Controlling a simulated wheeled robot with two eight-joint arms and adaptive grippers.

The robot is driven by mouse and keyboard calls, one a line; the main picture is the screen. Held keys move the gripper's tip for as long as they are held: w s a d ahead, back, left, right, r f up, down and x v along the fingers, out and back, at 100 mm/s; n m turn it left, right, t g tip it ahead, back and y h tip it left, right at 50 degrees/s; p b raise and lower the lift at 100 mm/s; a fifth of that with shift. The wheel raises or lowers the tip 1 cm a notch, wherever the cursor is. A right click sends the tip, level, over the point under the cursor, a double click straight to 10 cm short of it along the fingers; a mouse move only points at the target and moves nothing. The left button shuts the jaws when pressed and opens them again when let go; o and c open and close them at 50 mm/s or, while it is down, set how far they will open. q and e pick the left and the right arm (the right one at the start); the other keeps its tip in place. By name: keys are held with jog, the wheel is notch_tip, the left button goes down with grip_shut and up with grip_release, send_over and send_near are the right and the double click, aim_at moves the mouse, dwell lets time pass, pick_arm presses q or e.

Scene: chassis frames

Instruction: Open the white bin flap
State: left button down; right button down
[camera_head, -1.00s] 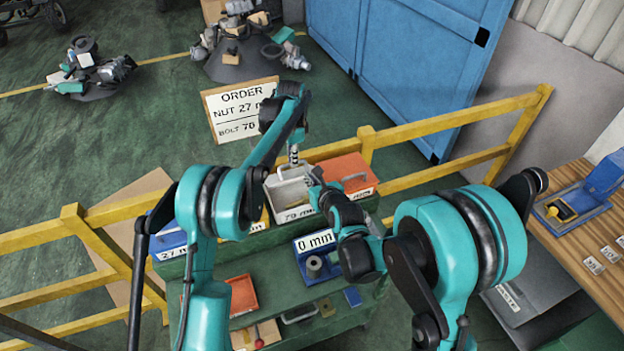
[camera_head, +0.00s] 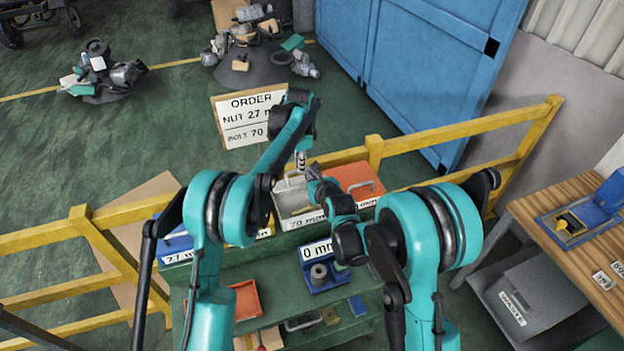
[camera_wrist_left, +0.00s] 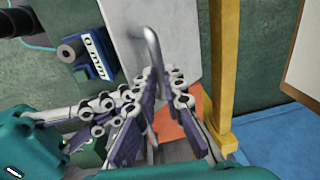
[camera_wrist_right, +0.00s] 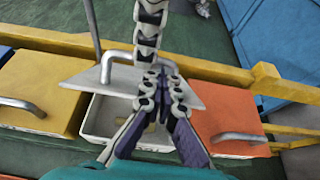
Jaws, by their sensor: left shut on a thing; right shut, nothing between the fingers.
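The white bin (camera_head: 287,222), with a "70 mm" label, stands in the row on the green rack. In the right wrist view its white flap (camera_wrist_right: 185,92) is tilted up, and the bin's inside (camera_wrist_right: 102,112) shows below, with small brass-coloured parts. My left gripper (camera_wrist_left: 158,92) is shut on the flap's metal handle (camera_wrist_left: 152,45); it also shows from above in the right wrist view (camera_wrist_right: 147,40). My right gripper (camera_wrist_right: 162,78) is shut and empty at the flap's front edge; I cannot tell whether it touches. In the head view, the arms partly hide the flap.
An orange bin (camera_wrist_right: 222,122) stands to the right of the white one and a yellow bin (camera_wrist_right: 40,90) to its left. A yellow rail (camera_head: 430,140) runs close behind. An order sign (camera_head: 250,118) stands beyond the rail.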

pick_arm(q)
jog(key=shift+w+a+f, duration=0.15)
jog(key=shift+f, duration=0.1)
pick_arm(e)
jog(key=shift+w+a+r, duration=0.25)
jog(key=shift+w, duration=0.1)
